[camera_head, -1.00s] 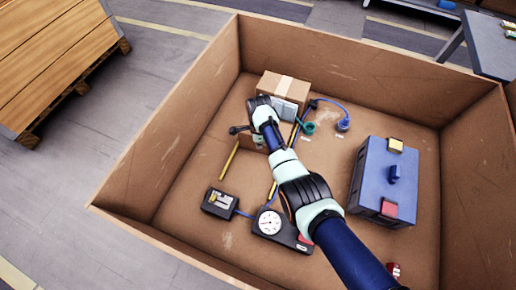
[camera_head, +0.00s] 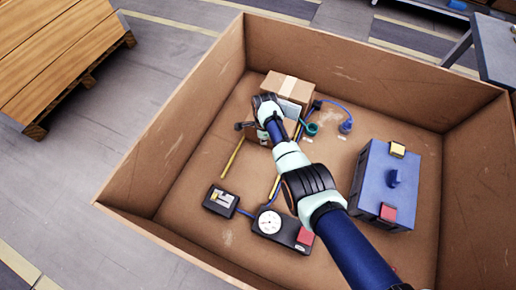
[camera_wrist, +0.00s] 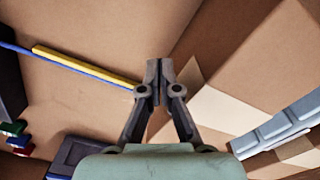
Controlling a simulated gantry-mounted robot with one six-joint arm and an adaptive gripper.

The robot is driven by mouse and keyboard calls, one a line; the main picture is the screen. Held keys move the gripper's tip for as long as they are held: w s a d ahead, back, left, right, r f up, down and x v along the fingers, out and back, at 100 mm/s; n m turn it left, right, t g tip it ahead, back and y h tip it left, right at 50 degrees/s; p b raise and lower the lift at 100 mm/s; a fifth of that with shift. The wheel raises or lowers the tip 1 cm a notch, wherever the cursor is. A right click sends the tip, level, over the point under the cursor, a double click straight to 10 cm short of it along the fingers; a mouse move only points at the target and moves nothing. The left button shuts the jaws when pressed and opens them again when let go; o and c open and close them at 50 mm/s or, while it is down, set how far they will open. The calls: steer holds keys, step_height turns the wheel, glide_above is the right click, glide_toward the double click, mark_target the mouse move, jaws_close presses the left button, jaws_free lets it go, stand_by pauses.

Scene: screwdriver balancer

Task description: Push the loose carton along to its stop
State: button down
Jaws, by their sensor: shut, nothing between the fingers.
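A brown carton with pale tape (camera_head: 285,82) stands near the back wall of the big box in the head view. A brown face (camera_head: 257,134) shows below my wrist; I cannot tell whether it is the same carton. In the wrist view, a brown surface with pale tape bands (camera_wrist: 225,109) fills the right of the picture. My gripper (camera_wrist: 158,68) is shut and empty, its fingertips just left of the tape there. I cannot tell whether they touch it. In the head view my wrist hides most of the fingers. No stop can be made out clearly.
Yellow strips (camera_head: 233,158) lie on the box floor; one shows in the wrist view (camera_wrist: 85,66). A blue case (camera_head: 375,180) stands at right. A dial gauge unit (camera_head: 270,222) and a black box (camera_head: 220,200) lie in front. A blue cable and plug (camera_head: 345,127) lie behind.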

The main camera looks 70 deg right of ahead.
step_height(320, 180, up, 7)
steer(key=p, duration=0.6)
steer(key=shift+p, duration=0.3)
steer(key=shift+w, duration=0.1)
